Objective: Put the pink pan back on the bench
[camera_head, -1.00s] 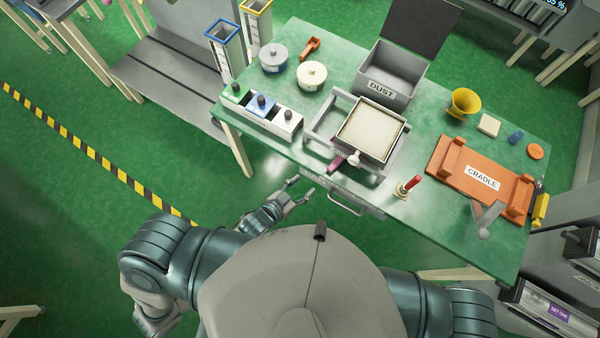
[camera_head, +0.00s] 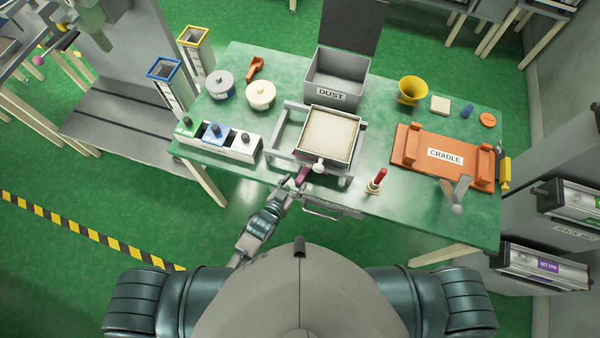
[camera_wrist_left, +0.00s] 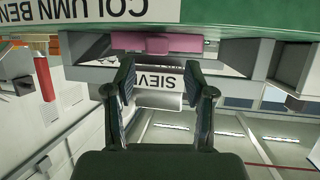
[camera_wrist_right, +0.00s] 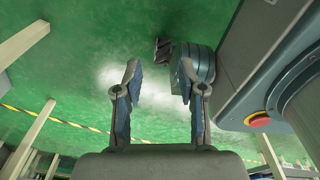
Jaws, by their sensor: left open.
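A pink part (camera_head: 303,174), taken to be part of the pink pan, sticks out at the front of the grey sieve frame (camera_head: 281,143) on the green bench (camera_head: 225,170). The rest of the pan is hidden under the square, sand-coloured tray (camera_head: 331,135). In the left wrist view a pink bar (camera_wrist_left: 155,43) shows above the fingertips, below the bench edge label. My left gripper (camera_head: 288,184) is open and empty at the bench's front edge, just left of the pink part; its fingers (camera_wrist_left: 157,82) show apart. My right gripper (camera_wrist_right: 160,70) is open and empty over the floor.
The orange cradle (camera_head: 408,150) lies to the right. The dust box (camera_head: 337,80) stands behind.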

